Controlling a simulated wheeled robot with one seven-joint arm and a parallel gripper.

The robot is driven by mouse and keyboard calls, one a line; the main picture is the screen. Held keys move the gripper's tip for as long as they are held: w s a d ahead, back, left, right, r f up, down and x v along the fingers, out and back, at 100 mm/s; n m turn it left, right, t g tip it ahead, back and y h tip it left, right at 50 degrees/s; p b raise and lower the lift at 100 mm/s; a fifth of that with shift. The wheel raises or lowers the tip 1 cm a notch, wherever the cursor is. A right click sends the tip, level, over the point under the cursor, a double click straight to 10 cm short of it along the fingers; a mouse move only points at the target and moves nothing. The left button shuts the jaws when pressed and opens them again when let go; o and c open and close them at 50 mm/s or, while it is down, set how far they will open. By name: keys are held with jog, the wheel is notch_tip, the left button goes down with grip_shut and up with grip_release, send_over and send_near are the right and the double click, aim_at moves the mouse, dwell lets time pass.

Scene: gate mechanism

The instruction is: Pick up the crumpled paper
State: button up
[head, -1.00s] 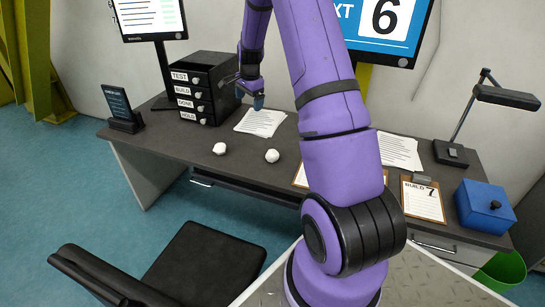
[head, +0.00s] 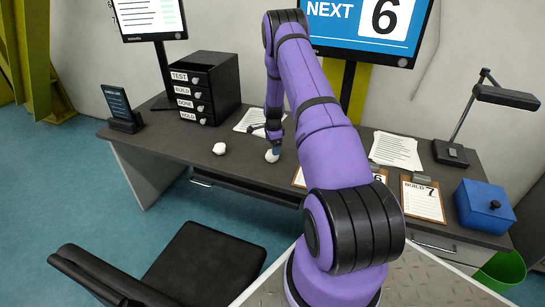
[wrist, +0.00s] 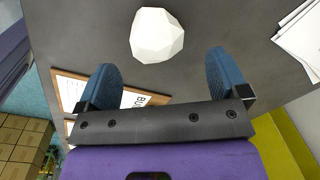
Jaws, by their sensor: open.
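Two crumpled white paper balls lie on the dark desk. The right ball (head: 272,156) is directly below my gripper (head: 275,146), partly covered by it in the head view. The left ball (head: 219,148) lies apart, a short way to the left. In the wrist view one ball (wrist: 157,35) sits beyond the fingertips, roughly centred on the gap between them. My gripper (wrist: 165,72) is open, with its two blue fingers spread and nothing between them. The exact height of the fingertips above the desk is hard to tell.
A black drawer unit (head: 212,85) stands at the back left of the desk (head: 180,140). Paper sheets (head: 250,121) lie behind the balls. Clipboards (head: 424,200), a lamp (head: 449,152) and a blue box (head: 484,207) are on the right. A chair (head: 205,262) stands in front.

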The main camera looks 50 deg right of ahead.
jog(key=shift+d+f, duration=0.1)
jog(key=shift+f, duration=2.9)
jog(key=c, duration=1)
